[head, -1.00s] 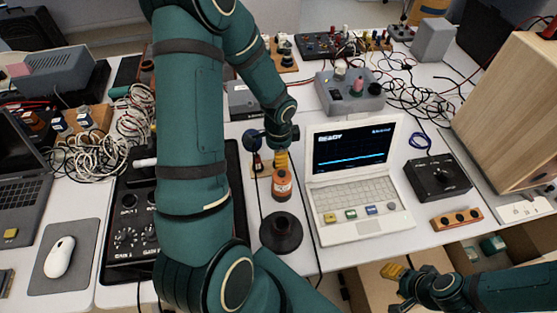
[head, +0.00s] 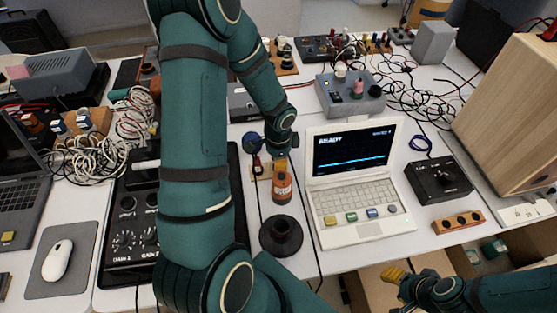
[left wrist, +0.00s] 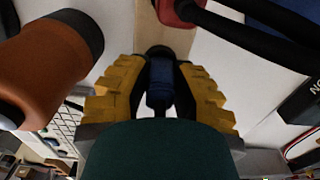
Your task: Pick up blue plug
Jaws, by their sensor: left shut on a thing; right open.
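The blue plug (left wrist: 160,82) stands between the yellow finger pads of my left gripper (left wrist: 160,95) in the left wrist view. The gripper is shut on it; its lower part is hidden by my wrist. In the head view my left gripper (head: 272,152) is mostly hidden by its own arm, just behind the orange cylinder (head: 282,189), and I cannot make out the plug clearly. My right gripper (head: 395,277) is open and empty at the bottom right, beyond the table's front edge.
A red plug (left wrist: 183,10) with black leads is close by on a wooden strip (left wrist: 163,38). The orange cylinder (left wrist: 45,65) stands close to the left gripper. A black round stand (head: 281,238) and a white laptop-like device (head: 355,205) are near.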

